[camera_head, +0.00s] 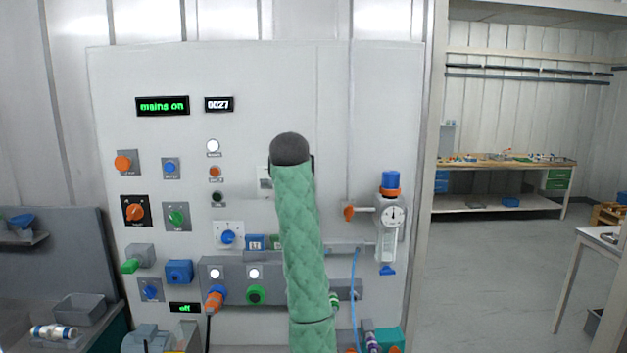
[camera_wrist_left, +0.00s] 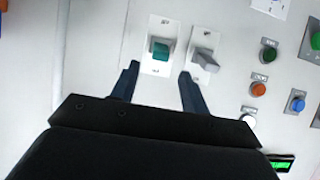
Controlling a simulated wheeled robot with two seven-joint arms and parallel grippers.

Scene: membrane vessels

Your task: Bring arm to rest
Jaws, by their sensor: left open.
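My left arm in its green quilted sleeve (camera_head: 300,245) reaches up in front of the grey panel (camera_head: 330,90). Its dark rounded end (camera_head: 290,149) hides the fingers in the head view. In the left wrist view my left gripper (camera_wrist_left: 159,78) is open, with two dark fingers apart and nothing between them. A switch with a teal lever (camera_wrist_left: 160,49) shows just beyond the fingertips. A switch with a grey lever (camera_wrist_left: 206,56) is beside it, close to the right finger. I cannot tell whether either finger touches the panel. My right gripper is not in view.
The panel carries knobs, buttons, a green "mains on" display (camera_head: 162,106) and a display reading "off" (camera_head: 185,308). A grey bin (camera_head: 80,308) is at left. Floor is open at right.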

